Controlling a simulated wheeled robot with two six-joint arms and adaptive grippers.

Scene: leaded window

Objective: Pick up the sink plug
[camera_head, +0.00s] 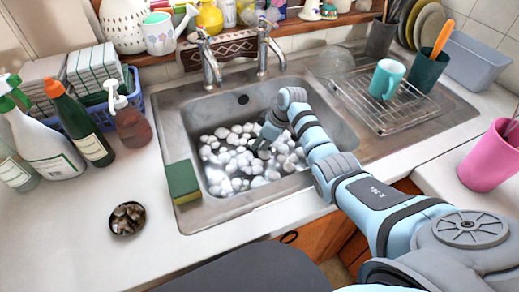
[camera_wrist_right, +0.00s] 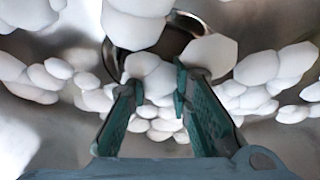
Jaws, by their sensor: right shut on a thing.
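My right gripper (camera_head: 264,142) is down in the steel sink basin, among white foam-like lumps (camera_head: 240,160). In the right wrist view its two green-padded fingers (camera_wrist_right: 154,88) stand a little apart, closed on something. White lumps (camera_wrist_right: 150,72) show between and beyond the fingertips, so I cannot make out what is held. A round metal rim with a dark inside (camera_wrist_right: 168,38) lies just past the fingertips, partly covered by lumps. I cannot tell whether it is the drain or the sink plug. No sink plug shows clearly in either view. My left gripper is not in view.
Two taps (camera_head: 208,62) stand behind the basin. A green and yellow sponge (camera_head: 183,182) sits on its front left edge. A drying rack (camera_head: 385,105) with a teal mug (camera_head: 386,80) is on the right. Bottles (camera_head: 80,125) crowd the left counter. A small dark bowl (camera_head: 127,218) stands in front.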

